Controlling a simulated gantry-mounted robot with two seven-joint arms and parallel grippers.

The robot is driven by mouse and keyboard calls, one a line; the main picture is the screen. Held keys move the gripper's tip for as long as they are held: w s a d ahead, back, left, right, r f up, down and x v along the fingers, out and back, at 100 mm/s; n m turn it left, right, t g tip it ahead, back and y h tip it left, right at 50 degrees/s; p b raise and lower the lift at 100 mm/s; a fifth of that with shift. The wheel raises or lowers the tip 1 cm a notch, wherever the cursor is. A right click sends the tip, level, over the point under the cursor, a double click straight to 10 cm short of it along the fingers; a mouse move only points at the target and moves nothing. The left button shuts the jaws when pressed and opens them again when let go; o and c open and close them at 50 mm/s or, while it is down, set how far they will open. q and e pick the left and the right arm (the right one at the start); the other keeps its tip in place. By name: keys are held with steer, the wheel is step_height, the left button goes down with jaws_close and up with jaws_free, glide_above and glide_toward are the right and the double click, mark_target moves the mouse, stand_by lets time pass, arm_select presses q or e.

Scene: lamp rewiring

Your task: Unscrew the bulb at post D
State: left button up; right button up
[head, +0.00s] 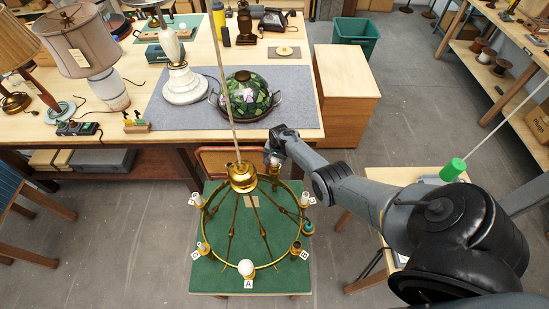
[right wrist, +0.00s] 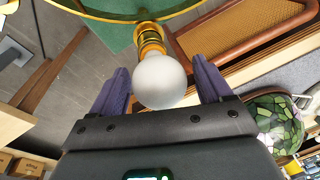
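A brass ring chandelier (head: 243,268) with several posts stands over a green-topped table. My right gripper (head: 274,158) is at its far side, where a post is largely hidden by the gripper. In the right wrist view a frosted white bulb (right wrist: 160,82) sits in a brass socket (right wrist: 150,38) on the ring. The purple finger pads of the right gripper (right wrist: 161,88) stand on either side of the bulb, with a narrow gap visible on the right. I cannot read a D label at this post. My left gripper is not in view.
Another white bulb (head: 246,267) is at front post A. A wooden chair (head: 215,160) stands behind the green table (head: 215,280). The workbench (head: 165,60) behind holds lamps and a stained-glass shade (head: 243,98). A wooden cabinet (head: 345,85) stands at its right.

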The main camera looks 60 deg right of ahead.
steer(key=c, duration=0.8)
steer(key=shift+n, duration=1.1)
steer(key=shift+c, duration=0.3)
steer(key=n+y+b, duration=0.1)
steer(key=n, duration=0.2)
steer(key=shift+f+n+b, duration=0.1)
steer(key=shift+n+b, duration=0.2)
steer(key=shift+b, duration=0.05)
steer(key=shift+n, duration=1.1)
steer(key=shift+b, duration=0.35)
